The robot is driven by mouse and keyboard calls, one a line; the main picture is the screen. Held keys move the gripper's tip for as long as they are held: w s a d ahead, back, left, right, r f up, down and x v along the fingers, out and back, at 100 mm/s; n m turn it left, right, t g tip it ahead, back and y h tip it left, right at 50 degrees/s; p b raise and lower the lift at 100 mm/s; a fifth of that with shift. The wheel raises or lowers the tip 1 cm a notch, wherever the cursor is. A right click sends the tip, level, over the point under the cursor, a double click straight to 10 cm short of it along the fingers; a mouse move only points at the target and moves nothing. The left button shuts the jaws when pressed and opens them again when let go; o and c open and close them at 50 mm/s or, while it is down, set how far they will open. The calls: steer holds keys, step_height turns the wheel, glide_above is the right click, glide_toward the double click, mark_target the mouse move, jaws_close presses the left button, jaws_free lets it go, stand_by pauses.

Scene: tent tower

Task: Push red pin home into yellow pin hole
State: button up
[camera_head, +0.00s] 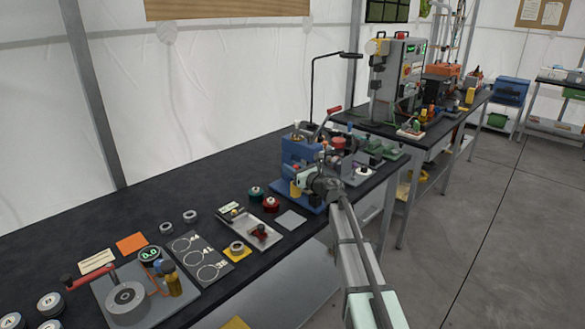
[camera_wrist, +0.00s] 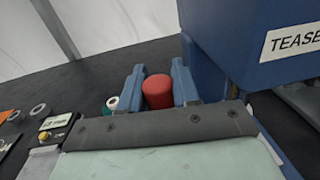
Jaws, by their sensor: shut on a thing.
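In the wrist view, a red pin (camera_wrist: 158,91), seen as a short red cylinder with a rounded top, stands between the two blue-grey fingers of my gripper (camera_wrist: 158,80). The gripper is shut on it. In the head view, my gripper (camera_head: 306,182) is at the front of a blue machine (camera_head: 298,150), and the pin cannot be made out there. A small yellow part (camera_head: 296,188) shows right beside the gripper; I cannot tell if it holds the pin hole. The pin's lower end and any hole under it are hidden.
A red spool (camera_head: 271,204) and a green spool (camera_head: 256,193) stand to the left on the black table. A grey plate (camera_head: 290,220) lies in front of them.

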steer(key=shift+f, duration=0.8)
steer(key=o, duration=1.1)
steer(key=shift+s, duration=0.15)
steer(key=v, duration=1.3)
steer(key=shift+s+d, duration=0.2)
steer(key=shift+d, duration=0.05)
steer(key=shift+m, duration=0.3)
